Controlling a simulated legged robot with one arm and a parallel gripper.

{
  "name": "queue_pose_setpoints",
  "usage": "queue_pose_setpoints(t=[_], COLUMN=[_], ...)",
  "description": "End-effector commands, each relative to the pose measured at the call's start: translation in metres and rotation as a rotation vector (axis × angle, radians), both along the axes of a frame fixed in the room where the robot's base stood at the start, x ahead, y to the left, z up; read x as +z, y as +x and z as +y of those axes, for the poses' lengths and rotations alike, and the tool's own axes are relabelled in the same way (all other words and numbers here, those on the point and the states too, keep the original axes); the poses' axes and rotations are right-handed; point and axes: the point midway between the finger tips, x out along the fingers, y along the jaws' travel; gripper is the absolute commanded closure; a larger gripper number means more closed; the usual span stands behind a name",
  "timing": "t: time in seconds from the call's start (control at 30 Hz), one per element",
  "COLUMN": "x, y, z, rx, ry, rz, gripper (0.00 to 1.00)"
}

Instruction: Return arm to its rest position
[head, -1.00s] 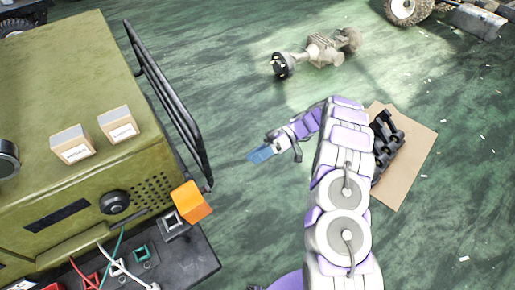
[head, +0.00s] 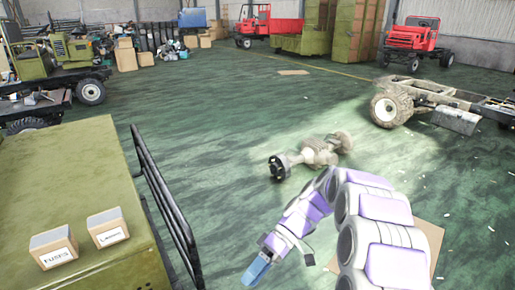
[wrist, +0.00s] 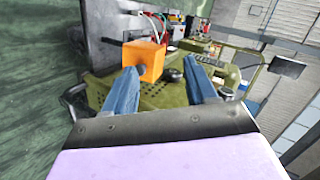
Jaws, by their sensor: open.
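My arm reaches forward at the lower right of the head view, bent over at the top with its end pointing down and left. My gripper (head: 258,268) hangs beside the olive machine, to the right of its black rail. In the wrist view my gripper (wrist: 163,90) shows two blue fingers spread apart with nothing held between them. An orange block (wrist: 143,61) appears beyond the left fingertip, on or by the olive machine (wrist: 180,95); I cannot tell whether finger and block touch.
The olive machine (head: 85,170) stands at left with a black rail (head: 165,205) and two labelled boxes, one marked fuses (head: 54,248). An axle part (head: 312,155) lies on the green floor ahead. A wheeled chassis (head: 430,105) stands at right. The floor between is open.

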Motion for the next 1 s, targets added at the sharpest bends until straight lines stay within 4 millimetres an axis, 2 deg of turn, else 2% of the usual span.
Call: queue_pose_setpoints(t=[0.23,0.43,0.73,1.0], x=[0.016,0.021,0.016,0.000], y=[-0.050,-0.091,-0.152,-0.205], z=[-0.014,-0.032,-0.067,-0.104], rx=[-0.063,-0.144,-0.318,-0.524], ry=[-0.246,-0.447,-0.730,-0.953], rz=[0.015,0.010,-0.025,-0.074], gripper=[0.43,0.43,0.43,0.43])
